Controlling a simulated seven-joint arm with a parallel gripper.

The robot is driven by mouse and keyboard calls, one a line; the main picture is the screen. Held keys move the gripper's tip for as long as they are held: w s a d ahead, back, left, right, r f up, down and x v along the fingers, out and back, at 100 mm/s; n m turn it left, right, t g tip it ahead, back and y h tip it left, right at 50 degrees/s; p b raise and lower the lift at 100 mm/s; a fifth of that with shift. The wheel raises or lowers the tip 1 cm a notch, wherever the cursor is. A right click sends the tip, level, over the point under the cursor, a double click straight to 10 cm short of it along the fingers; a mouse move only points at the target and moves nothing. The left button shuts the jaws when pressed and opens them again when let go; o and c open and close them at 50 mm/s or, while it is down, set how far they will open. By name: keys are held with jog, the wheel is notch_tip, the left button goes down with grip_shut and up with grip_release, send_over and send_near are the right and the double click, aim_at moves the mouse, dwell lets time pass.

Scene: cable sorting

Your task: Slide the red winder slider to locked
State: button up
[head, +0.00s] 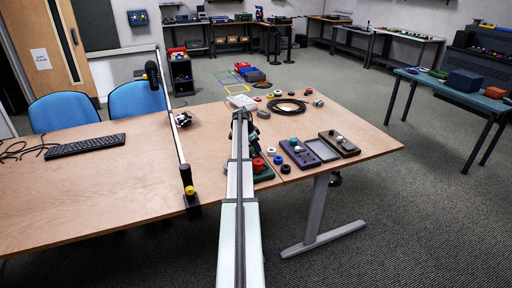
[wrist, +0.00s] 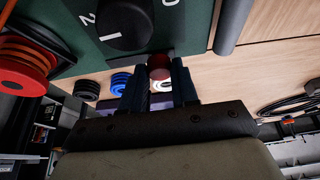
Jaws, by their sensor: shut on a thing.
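In the wrist view, my gripper (wrist: 159,80) is shut on a dark red knob (wrist: 159,66), which appears to be the winder slider. The knob sits between the two dark fingertips at the edge of a dark green panel (wrist: 190,35). The panel carries a round black dial (wrist: 125,22) with white marks beside it. Red-orange discs (wrist: 22,70) of a spool show at the left. In the head view, the green base (head: 264,174) and red spool (head: 258,164) show beside my arm, which hides much of them. The slider's track and locked mark cannot be made out.
Right of the arm stand a purple panel (head: 301,153), a grey tray (head: 321,149) and a dark brown panel (head: 340,143). Loose rings lie nearby, and a black cable coil (head: 287,107) lies behind. A keyboard (head: 85,146) is at left; the wooden tabletop (head: 140,165) between is mostly clear.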

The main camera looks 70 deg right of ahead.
jog(key=shift+s+a, duration=0.1)
grip_shut()
jog(key=shift+s+a, duration=1.85)
jog(key=shift+s, duration=0.1)
jog(key=o, duration=1)
grip_release()
jog(key=shift+w, duration=0.1)
jog(key=v, duration=1.3)
jog(key=shift+w+a+r, duration=0.1)
jog(key=shift+r, duration=0.3)
jog(key=shift+a, duration=0.1)
